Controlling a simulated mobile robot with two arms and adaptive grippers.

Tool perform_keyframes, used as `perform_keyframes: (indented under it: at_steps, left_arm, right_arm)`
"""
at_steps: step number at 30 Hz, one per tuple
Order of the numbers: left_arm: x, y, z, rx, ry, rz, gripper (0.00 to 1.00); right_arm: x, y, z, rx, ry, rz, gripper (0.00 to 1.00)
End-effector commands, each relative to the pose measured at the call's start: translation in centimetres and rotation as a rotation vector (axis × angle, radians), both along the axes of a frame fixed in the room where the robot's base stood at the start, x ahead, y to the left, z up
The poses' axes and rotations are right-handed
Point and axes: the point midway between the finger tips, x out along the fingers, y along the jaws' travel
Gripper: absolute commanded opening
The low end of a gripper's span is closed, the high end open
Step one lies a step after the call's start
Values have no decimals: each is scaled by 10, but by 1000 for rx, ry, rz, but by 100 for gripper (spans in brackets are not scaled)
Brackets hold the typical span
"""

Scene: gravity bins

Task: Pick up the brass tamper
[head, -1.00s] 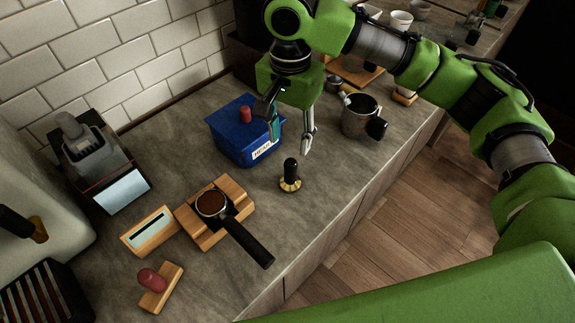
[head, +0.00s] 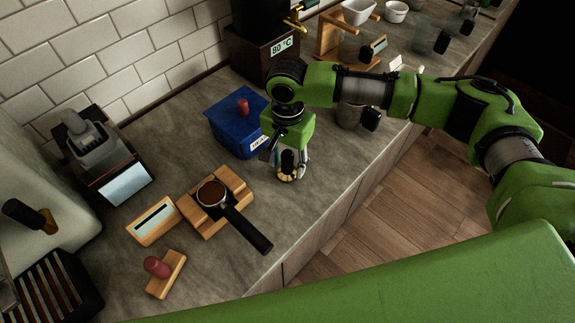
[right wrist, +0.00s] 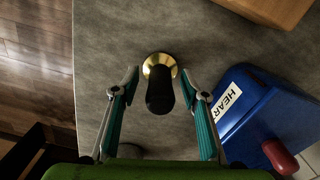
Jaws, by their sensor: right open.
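The brass tamper (head: 287,164) stands upright on the grey counter, with a black handle and a round brass base. In the right wrist view the tamper (right wrist: 159,92) shows from above, between and slightly beyond the fingertips. My right gripper (head: 287,160) is open, its fingers pointing down on either side of the tamper's handle. In the right wrist view the open right gripper (right wrist: 166,85) has a clear gap between each finger and the handle. My left gripper is not in view.
A blue lidded box (head: 235,128) with a red knob stands close behind the gripper. A portafilter (head: 213,194) rests on a wooden stand (head: 196,224) to the left. A metal pitcher (head: 349,116) stands to the right. The counter's front edge (head: 330,212) is near.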

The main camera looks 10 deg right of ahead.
Motion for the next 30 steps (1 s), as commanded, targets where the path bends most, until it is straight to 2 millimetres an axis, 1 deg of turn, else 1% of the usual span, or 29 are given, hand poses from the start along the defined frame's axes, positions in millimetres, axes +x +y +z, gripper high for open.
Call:
perform_keyframes:
  at_steps: [4, 5, 6, 9, 23, 26, 29, 30]
  left_arm:
    - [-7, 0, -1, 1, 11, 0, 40]
    - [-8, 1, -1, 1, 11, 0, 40]
    - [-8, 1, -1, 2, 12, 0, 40]
    - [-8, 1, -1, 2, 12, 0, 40]
    - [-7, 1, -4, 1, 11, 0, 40]
    - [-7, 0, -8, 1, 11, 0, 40]
    - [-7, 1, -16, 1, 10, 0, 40]
    - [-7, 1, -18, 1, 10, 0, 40]
  right_arm:
    - [0, 0, 0, 0, 0, 0, 41]
    - [0, 0, 0, 0, 0, 0, 33]
    - [0, 0, 0, 0, 0, 0, 23]
    - [0, 0, 0, 0, 0, 0, 0]
    - [1, 1, 5, 2, -2, 0, 0]
    - [1, 1, 13, 4, -3, -1, 0]
    - [2, 1, 27, 5, -5, -1, 0]
    - [-2, 2, 35, 5, -5, 1, 0]
